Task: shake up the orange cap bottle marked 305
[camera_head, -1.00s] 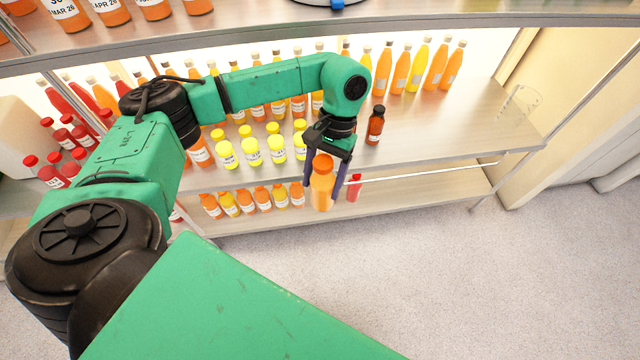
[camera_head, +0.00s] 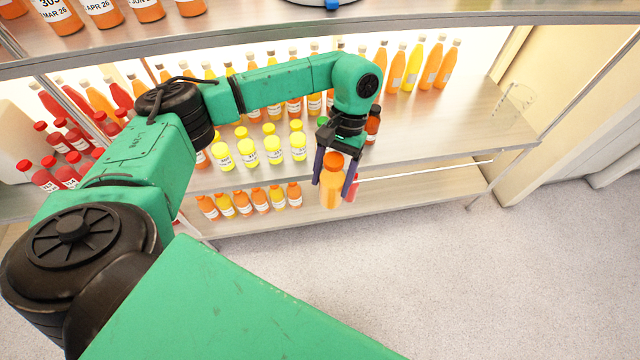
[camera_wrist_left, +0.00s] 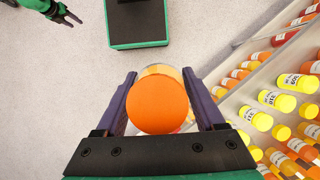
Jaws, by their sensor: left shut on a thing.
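The orange cap bottle (camera_head: 331,186) is upright between the purple fingers of my left gripper (camera_head: 331,192), which is shut on it. It hangs in front of the shelf, over the floor side of the lower board. In the left wrist view I look down on its round orange cap (camera_wrist_left: 158,105), with a finger on each side; the cap hides most of the body. The mark 305 cannot be read on it. What seems to be my right gripper (camera_wrist_left: 66,17) shows small at the top left of the left wrist view; its jaws are too small to judge.
A dark brown bottle (camera_head: 373,125) stands on the middle board just behind my gripper. Yellow-capped bottles (camera_head: 247,152) stand left of it, and small orange bottles (camera_head: 260,200) on the lower board. A red bottle (camera_head: 352,190) is partly hidden behind my finger. The floor (camera_head: 440,280) in front is clear.

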